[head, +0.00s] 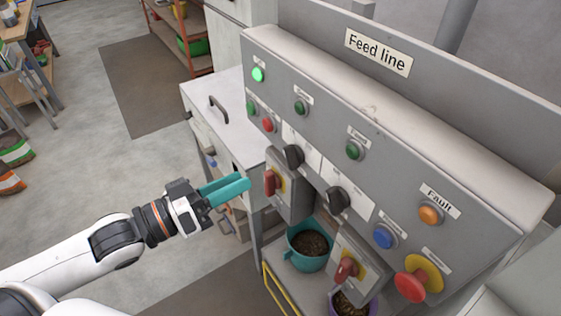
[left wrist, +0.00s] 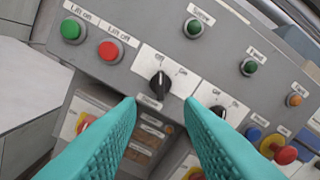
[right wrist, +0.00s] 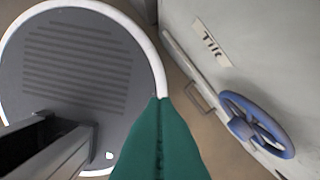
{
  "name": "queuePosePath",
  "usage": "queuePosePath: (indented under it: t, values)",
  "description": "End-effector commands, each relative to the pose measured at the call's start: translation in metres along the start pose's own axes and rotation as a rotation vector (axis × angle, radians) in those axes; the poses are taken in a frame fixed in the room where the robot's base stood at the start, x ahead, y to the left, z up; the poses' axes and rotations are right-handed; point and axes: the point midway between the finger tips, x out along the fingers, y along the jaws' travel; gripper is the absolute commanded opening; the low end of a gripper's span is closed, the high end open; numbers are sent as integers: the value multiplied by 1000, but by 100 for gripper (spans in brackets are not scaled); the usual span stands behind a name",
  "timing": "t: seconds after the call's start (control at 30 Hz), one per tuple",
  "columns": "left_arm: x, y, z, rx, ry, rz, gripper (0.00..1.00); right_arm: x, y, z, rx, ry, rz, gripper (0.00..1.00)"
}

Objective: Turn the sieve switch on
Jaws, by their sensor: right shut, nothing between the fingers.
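Two black rotary switches sit on the Feed line panel (head: 400,130). The left one (head: 293,156) also shows in the left wrist view (left wrist: 160,86), its pointer seemingly toward Off. The right one (head: 338,199) also shows there (left wrist: 217,111). Their name labels are too blurred to tell which is the sieve switch. My left gripper (head: 247,184) is in front of the panel's left part, apart from it. In the left wrist view its teal fingers (left wrist: 163,103) are spread and empty, with the left switch beyond the gap. My right gripper (right wrist: 160,99) is shut and empty, away from the panel.
Red-handled isolators (head: 270,182) (head: 346,270) stick out below the switches. Green and red lift buttons (head: 268,125) lie above left; a red emergency stop (head: 411,286) is at lower right. A teal pellet bucket (head: 309,263) stands below. A blue handwheel (right wrist: 257,124) is near my right gripper.

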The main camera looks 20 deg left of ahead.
Motion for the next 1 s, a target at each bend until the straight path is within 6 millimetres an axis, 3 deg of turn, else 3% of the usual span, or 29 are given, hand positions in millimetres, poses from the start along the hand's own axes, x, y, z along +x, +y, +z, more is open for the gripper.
queuePosePath:
  t: [0.13,0.4,0.73,1.0]
  values:
    - [15,0,0,5,-3,-4,34,9,-1,-1,-1,1,-1,0]
    - [43,-1,2,4,-4,-2,34,5,-7,-3,-4,3,-9,0]
    - [86,0,3,1,-4,1,34,-10,-9,-2,-5,3,-10,0]
    - [102,0,1,3,0,1,34,-14,-9,-2,-4,4,-10,0]
